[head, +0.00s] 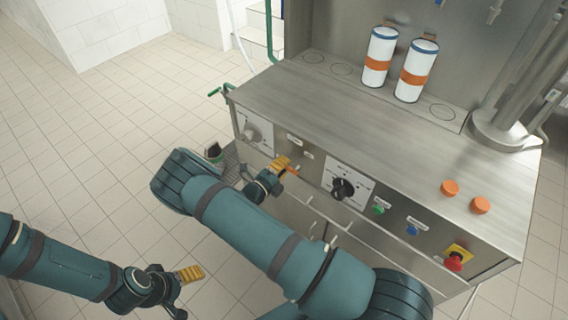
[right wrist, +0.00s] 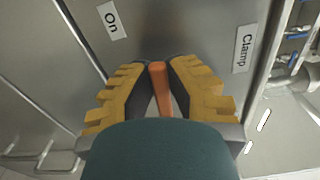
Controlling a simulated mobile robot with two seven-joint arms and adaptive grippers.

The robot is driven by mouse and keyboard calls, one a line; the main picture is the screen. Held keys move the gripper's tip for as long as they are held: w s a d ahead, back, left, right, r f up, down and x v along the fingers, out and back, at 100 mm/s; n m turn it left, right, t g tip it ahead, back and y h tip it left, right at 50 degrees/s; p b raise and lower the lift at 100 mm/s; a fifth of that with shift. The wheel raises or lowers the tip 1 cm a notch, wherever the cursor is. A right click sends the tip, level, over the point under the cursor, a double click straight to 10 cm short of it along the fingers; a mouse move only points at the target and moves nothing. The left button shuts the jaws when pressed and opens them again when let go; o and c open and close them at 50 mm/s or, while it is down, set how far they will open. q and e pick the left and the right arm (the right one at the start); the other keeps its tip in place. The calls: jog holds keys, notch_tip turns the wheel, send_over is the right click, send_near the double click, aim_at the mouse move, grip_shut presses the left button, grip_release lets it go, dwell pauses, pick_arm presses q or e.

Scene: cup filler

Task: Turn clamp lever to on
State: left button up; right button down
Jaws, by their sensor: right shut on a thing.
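The orange clamp lever (head: 292,173) sticks out from the front panel of the steel machine, left of the black dial. My right gripper (head: 280,165) is at the lever, with its yellow fingers around it. In the right wrist view the lever (right wrist: 160,88) stands between the two fingertips (right wrist: 159,75), which are shut on it. An "On" label (right wrist: 112,20) is at upper left there and a "Clamp" label (right wrist: 243,48) at upper right. My left gripper (head: 188,274) is low at the left, away from the machine; its finger gap is unclear.
The panel also holds a grey dial (head: 252,132), a black dial (head: 343,188), green (head: 378,210) and blue (head: 412,230) buttons and a red emergency stop (head: 454,262). Two white cups (head: 380,50) (head: 416,72) with orange bands stand on the counter. Open tiled floor is at the left.

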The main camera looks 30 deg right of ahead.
jog(key=shift+f+n, duration=0.2)
jog(key=shift+n, duration=0.2)
dwell(0.3)
jog(key=c, duration=1)
grip_release()
jog(key=shift+o, duration=0.2)
jog(key=v, duration=1.2)
